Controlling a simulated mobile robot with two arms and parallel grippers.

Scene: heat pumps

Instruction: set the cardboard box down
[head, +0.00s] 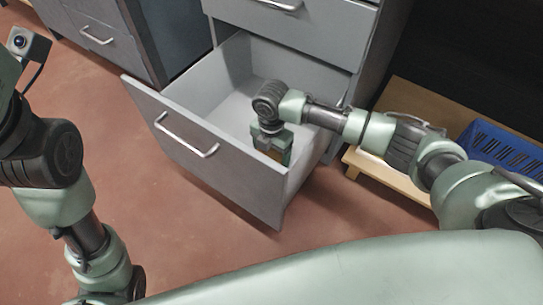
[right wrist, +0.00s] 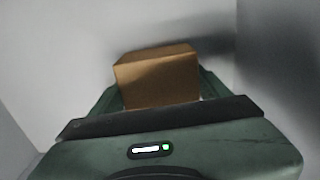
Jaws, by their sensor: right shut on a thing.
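The cardboard box (right wrist: 157,78) is a small brown block between the green fingers of my right gripper (right wrist: 157,98) in the right wrist view. In the head view my right gripper (head: 273,152) reaches down into the open drawer (head: 185,152) and is shut on the box, mostly hidden by the gripper and wrist. Pale drawer surfaces surround the box in the right wrist view. I cannot tell whether the box touches the drawer floor. My left arm shows at the left of the head view, but its gripper is out of view.
The grey cabinet (head: 310,35) rises behind the open drawer. Another grey cabinet (head: 105,30) stands to its left. A wooden platform (head: 372,172) and a blue crate (head: 495,148) lie to the right. The red floor in front of the drawer is clear.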

